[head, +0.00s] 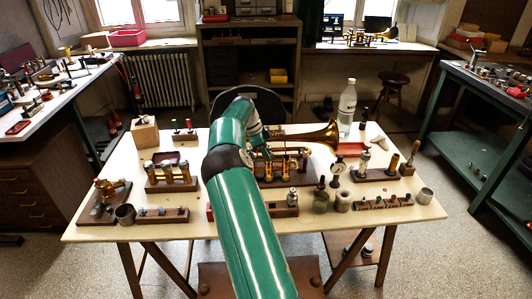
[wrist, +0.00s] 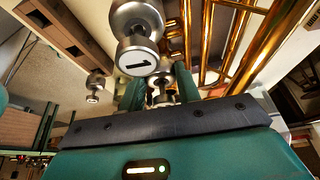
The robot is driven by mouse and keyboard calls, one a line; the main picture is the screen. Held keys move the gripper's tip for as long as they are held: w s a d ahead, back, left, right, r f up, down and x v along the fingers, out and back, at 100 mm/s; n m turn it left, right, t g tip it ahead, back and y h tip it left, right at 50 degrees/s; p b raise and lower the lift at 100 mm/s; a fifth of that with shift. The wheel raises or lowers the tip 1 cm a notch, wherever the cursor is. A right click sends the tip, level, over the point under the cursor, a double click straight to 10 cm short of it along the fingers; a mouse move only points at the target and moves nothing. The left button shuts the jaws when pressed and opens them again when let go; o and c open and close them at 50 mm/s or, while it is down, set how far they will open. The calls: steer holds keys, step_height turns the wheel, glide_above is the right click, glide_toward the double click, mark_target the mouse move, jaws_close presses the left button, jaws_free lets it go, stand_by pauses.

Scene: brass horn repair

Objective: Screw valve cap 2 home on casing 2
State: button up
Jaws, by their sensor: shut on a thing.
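A brass horn (head: 312,136) lies on the work table, its bell to the right, its tubes (wrist: 233,45) running beside my gripper in the wrist view. Its valve casings (head: 288,166) are partly behind my arm in the head view. My gripper (wrist: 160,92) is shut on a silver valve cap (wrist: 163,98), whose number I cannot read. A larger silver piece marked 1 (wrist: 137,55) stands close by, just left of the fingers. Casing 2 and the seat under the held cap are hidden, so I cannot tell whether they touch.
Another small silver knob (wrist: 95,85) shows at left in the wrist view. The front strip of the table is mostly bare.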

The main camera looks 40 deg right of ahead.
stand_by(0.3)
steer(key=shift+d+m, duration=0.1)
steer(key=shift+m, duration=0.4)
steer(key=o, duration=0.7)
steer(key=shift+m+g, duration=0.3)
steer(key=shift+m, duration=0.1)
steer(key=o, duration=0.5)
steer(key=shift+c, duration=0.2)
steer(key=shift+r, duration=0.1)
